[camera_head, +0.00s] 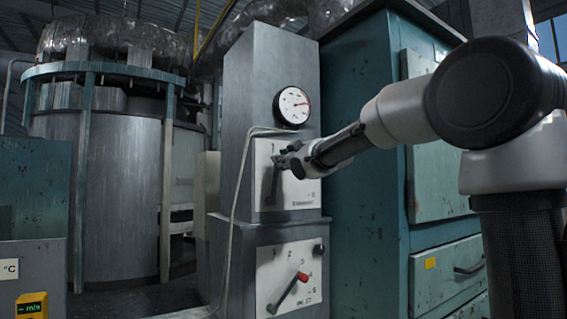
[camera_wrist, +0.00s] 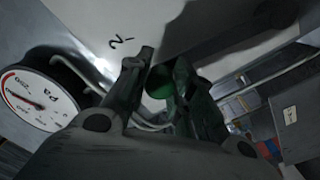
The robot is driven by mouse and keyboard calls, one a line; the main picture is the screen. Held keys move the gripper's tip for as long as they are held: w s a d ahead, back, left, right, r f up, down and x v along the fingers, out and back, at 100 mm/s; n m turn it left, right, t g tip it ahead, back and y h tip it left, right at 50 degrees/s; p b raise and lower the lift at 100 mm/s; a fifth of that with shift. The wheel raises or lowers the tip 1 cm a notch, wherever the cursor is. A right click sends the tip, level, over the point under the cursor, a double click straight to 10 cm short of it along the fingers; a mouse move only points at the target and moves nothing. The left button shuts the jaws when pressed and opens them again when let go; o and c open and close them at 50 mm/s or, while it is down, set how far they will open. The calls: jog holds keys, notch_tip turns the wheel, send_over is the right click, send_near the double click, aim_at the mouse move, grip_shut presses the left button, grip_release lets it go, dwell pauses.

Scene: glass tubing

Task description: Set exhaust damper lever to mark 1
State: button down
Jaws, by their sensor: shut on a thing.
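The exhaust damper lever (camera_head: 272,184) is a dark arm on the white upper scale plate (camera_head: 300,205) of the grey column. It stands nearly upright, its top end close below the numeral 1 as seen in the head view. My gripper (camera_head: 284,160) is at the lever's upper end, shut on its knob. In the wrist view the green knob (camera_wrist: 160,82) sits between the two dark fingers, partly hidden by them. A mark 2 (camera_wrist: 121,40) shows on the plate beside the fingers. A numeral 5 is at the plate's lower right. The exact lever reading is hard to tell.
A round pressure gauge (camera_head: 293,105) sits just above the plate. A lower plate (camera_head: 312,266) carries another lever with a red knob (camera_head: 302,276). A pale cable (camera_head: 236,200) hangs down the column's left. A teal cabinet (camera_head: 362,200) stands close on the right.

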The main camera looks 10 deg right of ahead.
jog(key=shift+s+a+n, duration=0.15)
jog(key=shift+a+n, duration=0.25)
jog(key=c, duration=1.2)
grip_release()
jog(key=shift+a, duration=0.1)
jog(key=shift+s, duration=0.15)
jog(key=v, duration=1.1)
jog(key=shift+s+f, duration=0.1)
jog(key=shift+s, duration=0.25)
